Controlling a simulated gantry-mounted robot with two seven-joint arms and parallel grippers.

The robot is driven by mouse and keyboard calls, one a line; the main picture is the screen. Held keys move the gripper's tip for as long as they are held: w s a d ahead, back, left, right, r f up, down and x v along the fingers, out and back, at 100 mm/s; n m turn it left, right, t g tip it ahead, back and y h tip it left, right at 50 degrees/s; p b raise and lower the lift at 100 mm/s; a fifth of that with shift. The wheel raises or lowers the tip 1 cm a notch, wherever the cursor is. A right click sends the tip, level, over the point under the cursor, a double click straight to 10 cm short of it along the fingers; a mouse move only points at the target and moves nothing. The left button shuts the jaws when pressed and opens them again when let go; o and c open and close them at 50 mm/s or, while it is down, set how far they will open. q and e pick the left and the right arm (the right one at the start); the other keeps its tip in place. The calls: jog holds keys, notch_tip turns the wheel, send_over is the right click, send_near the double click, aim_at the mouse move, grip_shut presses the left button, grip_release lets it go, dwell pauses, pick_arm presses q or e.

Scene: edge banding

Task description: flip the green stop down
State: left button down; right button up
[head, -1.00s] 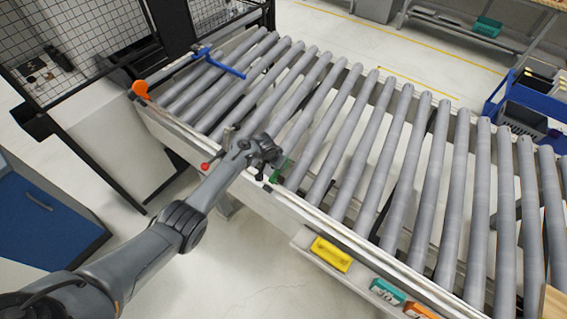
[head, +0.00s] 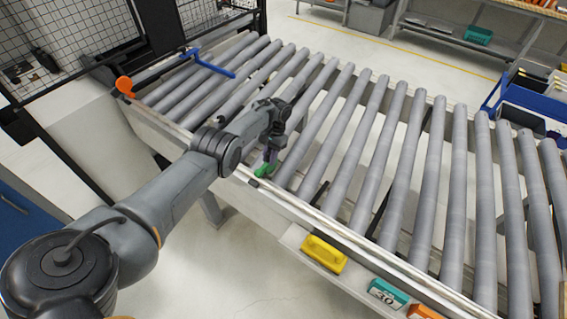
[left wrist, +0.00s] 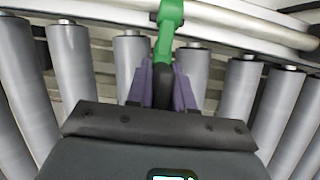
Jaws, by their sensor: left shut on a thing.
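The green stop (head: 262,170) sits at the near rail of the roller conveyor, partly hidden by my gripper in the head view. In the left wrist view the green stop (left wrist: 169,28) rises from between my fingers toward the pale rail, with a black part lower down between the fingers. My left gripper (head: 270,154) reaches over the rail from the left. In the left wrist view the purple fingers of my left gripper (left wrist: 164,88) are shut on the stop, one on each side. My right gripper is in neither view.
Grey rollers (head: 395,140) fill the conveyor. An orange knob (head: 124,85) and a blue bar (head: 211,65) are at its left end. A yellow block (head: 324,253), a teal block (head: 388,293) and an orange block lie on the ledge in front.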

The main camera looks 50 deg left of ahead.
pick_arm(q)
jog(key=shift+f, duration=0.15)
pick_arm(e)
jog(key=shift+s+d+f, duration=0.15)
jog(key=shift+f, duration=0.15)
pick_arm(q)
jog(key=c, duration=1.1)
grip_release()
